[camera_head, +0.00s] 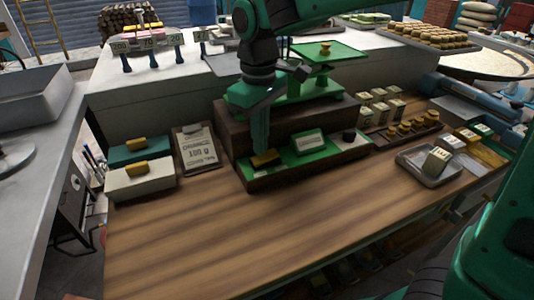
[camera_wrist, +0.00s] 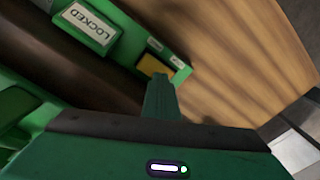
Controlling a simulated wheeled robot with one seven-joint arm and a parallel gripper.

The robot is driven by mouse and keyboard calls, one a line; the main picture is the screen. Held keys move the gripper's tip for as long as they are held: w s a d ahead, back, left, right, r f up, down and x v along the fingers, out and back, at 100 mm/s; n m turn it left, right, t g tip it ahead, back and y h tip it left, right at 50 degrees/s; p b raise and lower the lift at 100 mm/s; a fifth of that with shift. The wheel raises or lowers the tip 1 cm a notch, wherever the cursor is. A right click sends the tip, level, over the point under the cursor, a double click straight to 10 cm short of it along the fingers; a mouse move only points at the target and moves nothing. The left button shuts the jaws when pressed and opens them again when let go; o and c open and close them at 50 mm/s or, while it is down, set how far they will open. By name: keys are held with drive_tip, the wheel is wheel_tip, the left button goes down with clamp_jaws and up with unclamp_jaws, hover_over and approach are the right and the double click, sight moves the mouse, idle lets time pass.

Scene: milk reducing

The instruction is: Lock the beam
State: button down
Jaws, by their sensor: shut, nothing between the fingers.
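The green scale (camera_head: 300,95) stands on a dark brown wooden base with a green front panel (camera_head: 290,160). A yellow lever or block (camera_head: 265,158) sits at the panel's left end; it also shows in the wrist view (camera_wrist: 152,66). A small sign (camera_head: 308,143) stands at the panel's middle; in the wrist view this sign (camera_wrist: 90,25) reads "LOCKED".
Two boxes with yellow handles (camera_head: 140,180) and a clipboard (camera_head: 197,148) lie at left. Several small cartons (camera_head: 380,104), a tray of brass pieces (camera_head: 410,130) and a metal tray (camera_head: 428,174) are at right. The wooden table's front (camera_head: 270,225) is clear.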

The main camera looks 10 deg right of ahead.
drive_tip(key=shift+r, duration=2.85)
drive_tip(key=s+d+f+m, duration=0.2)
drive_tip(key=s+d+m, duration=0.1)
drive_tip(key=d, duration=0.7)
drive_tip(key=s+d+f+m, duration=0.2)
drive_tip(key=s+d+m, duration=0.2)
drive_tip(key=d, duration=0.6)
drive_tip(key=s+d+f+m, duration=0.3)
drive_tip(key=s+d+m, duration=0.1)
drive_tip(key=d, duration=0.6)
drive_tip(key=shift+d, duration=0.15)
drive_tip(key=s+d+f+m, duration=0.4)
drive_tip(key=s+d, duration=0.1)
drive_tip(key=s, duration=0.4)
drive_tip(key=shift+s+f+m, duration=0.3)
drive_tip(key=shift+s, duration=0.1)
drive_tip(key=shift+d, duration=0.1)
